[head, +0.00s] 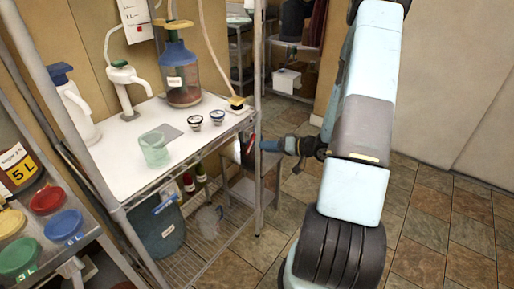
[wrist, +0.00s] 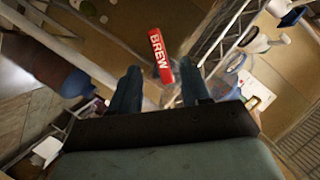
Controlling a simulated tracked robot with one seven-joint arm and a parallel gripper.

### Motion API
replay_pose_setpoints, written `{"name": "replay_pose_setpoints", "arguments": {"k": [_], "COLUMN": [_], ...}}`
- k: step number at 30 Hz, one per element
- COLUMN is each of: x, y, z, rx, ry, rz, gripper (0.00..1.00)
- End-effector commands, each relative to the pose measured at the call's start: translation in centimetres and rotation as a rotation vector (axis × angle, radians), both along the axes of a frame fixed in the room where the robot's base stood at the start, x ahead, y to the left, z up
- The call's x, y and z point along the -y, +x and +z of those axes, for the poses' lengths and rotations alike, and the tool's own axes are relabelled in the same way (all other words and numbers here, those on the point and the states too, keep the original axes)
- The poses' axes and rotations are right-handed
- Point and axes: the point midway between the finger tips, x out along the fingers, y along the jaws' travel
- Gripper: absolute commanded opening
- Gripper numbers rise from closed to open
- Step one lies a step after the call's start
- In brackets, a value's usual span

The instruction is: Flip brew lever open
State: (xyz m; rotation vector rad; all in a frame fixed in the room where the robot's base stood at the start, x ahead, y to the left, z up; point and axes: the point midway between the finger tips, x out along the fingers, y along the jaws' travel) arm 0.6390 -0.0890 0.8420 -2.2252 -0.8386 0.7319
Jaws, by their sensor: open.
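The red brew lever (wrist: 160,56), marked BREW in white, shows at the upper middle of the wrist view. Its lower end lies in the gap between my gripper's (wrist: 157,68) two dark fingers in that picture. The fingers are spread, with a gap on each side of the lever. I cannot tell how deep the lever sits between them. In the head view my gripper (head: 258,146) points left at the rack's right edge, beside a small red and white part (head: 238,150), probably the lever. Its mount is partly hidden there.
Tiled floor (head: 430,215) is open at the right.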

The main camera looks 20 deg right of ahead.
Motion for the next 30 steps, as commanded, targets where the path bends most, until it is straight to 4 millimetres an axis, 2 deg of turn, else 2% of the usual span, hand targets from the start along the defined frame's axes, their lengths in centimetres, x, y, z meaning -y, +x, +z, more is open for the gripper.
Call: {"name": "replay_pose_setpoints", "arguments": {"k": [6, 18, 23, 26, 30], "x": [1.9, 2.3, 2.0, 1.0, -1.4], "y": [-1.6, -2.0, -2.0, -2.2, -2.9], "z": [0.7, 0.8, 1.4, 2.8, 5.8], "rx": [0.001, 0.0, -0.006, -0.026, -0.088], "ry": [-0.001, 0.0, -0.001, -0.003, -0.018], "rz": [-0.001, 0.0, 0.016, 0.058, 0.156], "gripper": [0.47, 0.47, 0.32, 0.22, 0.09]}}
